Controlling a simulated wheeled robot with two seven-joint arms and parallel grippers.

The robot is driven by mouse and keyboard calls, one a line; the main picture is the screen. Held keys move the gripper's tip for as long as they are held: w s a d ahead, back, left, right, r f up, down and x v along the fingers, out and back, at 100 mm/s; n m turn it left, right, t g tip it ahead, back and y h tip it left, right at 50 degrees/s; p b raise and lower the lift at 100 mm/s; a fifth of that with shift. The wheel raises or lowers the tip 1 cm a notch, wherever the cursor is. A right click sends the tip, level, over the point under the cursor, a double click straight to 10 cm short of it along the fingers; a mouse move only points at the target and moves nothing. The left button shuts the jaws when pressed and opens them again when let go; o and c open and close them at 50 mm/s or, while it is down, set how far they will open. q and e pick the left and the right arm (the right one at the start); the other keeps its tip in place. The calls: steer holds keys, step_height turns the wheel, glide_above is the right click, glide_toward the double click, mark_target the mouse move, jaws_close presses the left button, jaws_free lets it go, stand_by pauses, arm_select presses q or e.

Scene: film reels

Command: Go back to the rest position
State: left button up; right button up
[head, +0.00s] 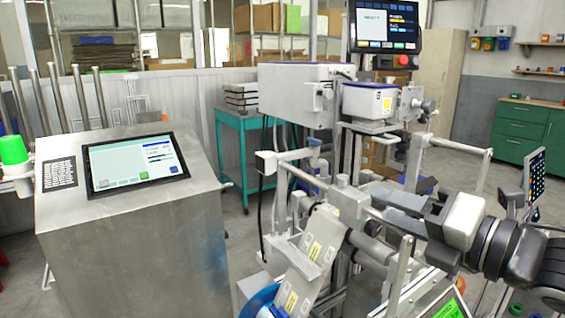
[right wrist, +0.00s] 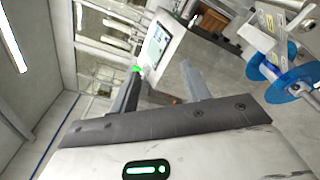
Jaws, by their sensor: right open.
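My right gripper (head: 382,204) reaches in from the right in the head view, in front of the labelling machine (head: 305,95). In the right wrist view its two dark fingers (right wrist: 161,68) stand apart with nothing held between them. A blue reel (head: 258,302) shows at the bottom of the head view, beside a pale label strip (head: 312,262). In the right wrist view, blue reel discs (right wrist: 292,85) sit at the right, clear of the fingers. My left gripper is in neither view.
A steel console (head: 135,240) with a touchscreen (head: 135,165) stands at the left. The machine's rods and rollers crowd the space around my right gripper. A teal cart (head: 232,150) stands behind, and green cabinets (head: 525,130) stand at the back right.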

steer(key=s+a+f+m+h, duration=0.1)
steer(key=a+f+m, duration=0.1)
steer(key=f+m, duration=0.6)
steer(key=s+a+f+m+h, duration=0.1)
steer(key=f+m, duration=0.6)
steer(key=f, duration=0.3)
steer(key=s+f+m+g+h, duration=0.1)
steer(key=s+f+m+h, duration=0.2)
steer(key=s+f+m, duration=0.3)
steer(key=s+d+f+m+g+h, duration=0.1)
steer(key=s+f+m+h, duration=0.1)
steer(key=s+f+m, duration=0.5)
step_height(320, 180, down, 7)
steer(key=m, duration=0.3)
steer(key=shift+d+g+h, duration=0.3)
steer(key=shift+g+h, duration=0.1)
steer(key=shift+s, duration=0.1)
